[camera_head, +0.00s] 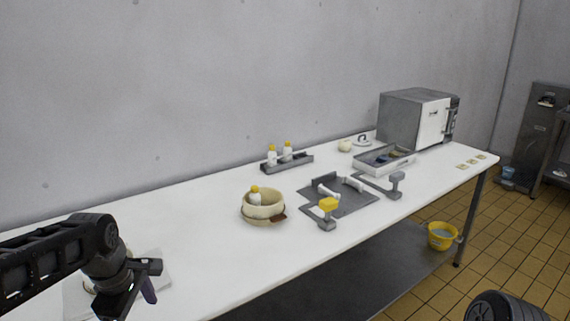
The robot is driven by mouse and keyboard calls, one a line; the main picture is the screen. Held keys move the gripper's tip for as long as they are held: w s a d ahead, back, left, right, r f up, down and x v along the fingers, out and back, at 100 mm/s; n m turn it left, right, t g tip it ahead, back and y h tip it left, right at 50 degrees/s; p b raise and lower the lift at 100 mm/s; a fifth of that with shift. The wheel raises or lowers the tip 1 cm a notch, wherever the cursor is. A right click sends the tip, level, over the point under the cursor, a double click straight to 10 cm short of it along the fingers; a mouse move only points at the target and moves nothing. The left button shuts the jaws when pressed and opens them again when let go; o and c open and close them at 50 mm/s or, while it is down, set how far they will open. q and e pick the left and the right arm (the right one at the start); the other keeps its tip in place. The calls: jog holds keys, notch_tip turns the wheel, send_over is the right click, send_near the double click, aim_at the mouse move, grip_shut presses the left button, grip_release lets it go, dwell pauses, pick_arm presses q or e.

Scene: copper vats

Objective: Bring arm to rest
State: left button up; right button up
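My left arm comes in from the left, and its gripper (132,291) points down over the near left end of the white table (200,225). A small purple piece shows by its fingers; I cannot tell whether it is held or lies behind. A pale flat board or sheet lies beneath, partly hidden by the gripper. A dark rounded part of my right arm shows at the bottom right edge, but its gripper is out of view.
A cream bowl (263,213) holds a yellow-capped bottle. Behind are a grey rack (300,163) with two bottles, a grey tray (350,203), a white-rimmed tray (371,170) and a microwave (400,118). A yellow bucket (441,236) stands below. The table's left-middle is clear.

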pick_arm(q)
jog(key=w+d+f+m+t+h, duration=0.2)
jog(key=w+d+f+m+t, duration=0.1)
jog(key=w+d+f+m, duration=0.5)
jog(key=s+d+f+m+h, duration=0.1)
jog(key=s+d+f+m, duration=0.15)
jog(key=f, duration=0.35)
jog(key=s+d+f+m, duration=0.2)
jog(key=d+f, duration=0.2)
jog(key=f, duration=0.2)
jog(key=s+d+f+m+g, duration=0.1)
jog(key=s+d+f, duration=0.2)
jog(key=s+f, duration=0.2)
jog(key=s+d+f+m+g+p, duration=0.1)
jog(key=s+d+f, duration=0.2)
jog(key=s, duration=0.6)
jog(key=s+d+f+m+g+h, duration=0.1)
jog(key=s+d+f+g, duration=0.1)
jog(key=s+f, duration=0.5)
jog(key=shift+s+d+p, duration=0.25)
jog(key=shift+d+p, duration=0.05)
jog(key=shift+d, duration=0.55)
jog(key=shift+f, duration=0.1)
